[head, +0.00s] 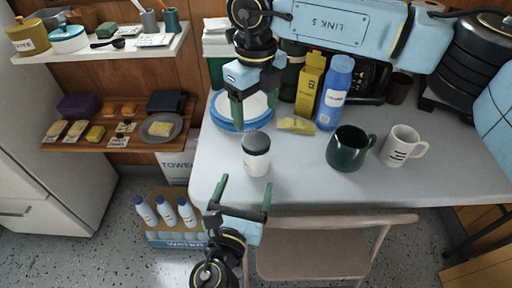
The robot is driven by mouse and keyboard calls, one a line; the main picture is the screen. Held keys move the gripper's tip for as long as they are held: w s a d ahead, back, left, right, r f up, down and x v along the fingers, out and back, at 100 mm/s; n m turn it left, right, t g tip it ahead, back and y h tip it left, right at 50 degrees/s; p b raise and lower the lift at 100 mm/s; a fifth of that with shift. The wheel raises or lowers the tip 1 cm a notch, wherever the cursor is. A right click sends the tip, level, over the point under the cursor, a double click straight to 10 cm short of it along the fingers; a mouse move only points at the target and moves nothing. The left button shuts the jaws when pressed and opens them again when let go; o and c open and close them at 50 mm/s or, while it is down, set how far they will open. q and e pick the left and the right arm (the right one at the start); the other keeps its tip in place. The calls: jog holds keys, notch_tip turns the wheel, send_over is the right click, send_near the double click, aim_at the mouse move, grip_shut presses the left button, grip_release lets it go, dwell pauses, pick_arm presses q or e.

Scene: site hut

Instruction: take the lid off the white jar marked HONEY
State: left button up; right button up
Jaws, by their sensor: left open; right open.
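A white jar (257,164) with a dark grey lid (256,142) stands upright near the table's front left edge. The lid is on it, and its small label is too small to read. My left gripper (245,182) is open and empty, just in front of the jar, its two green fingers pointing toward it and apart. My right gripper (254,112) is open and points down behind the lid, in front of the stacked plates from this view. Nothing shows between its fingers.
Blue and white plates (225,117), a yellow carton (309,86), a blue bottle (335,95) and a yellow block (296,125) stand behind. A dark green mug (347,149) and a white mug (401,147) are at right. A chair (315,249) stands in front.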

aim_at(256, 140)
pick_arm(q)
jog(key=x, duration=1.2)
jog(key=shift+d, duration=0.15)
pick_arm(e)
jog(key=shift+s, duration=0.15)
pick_arm(q)
grip_shut()
pick_arm(e)
jog(key=m, duration=1.7)
jog(key=shift+m, duration=0.4)
jog(key=shift+f, duration=4)
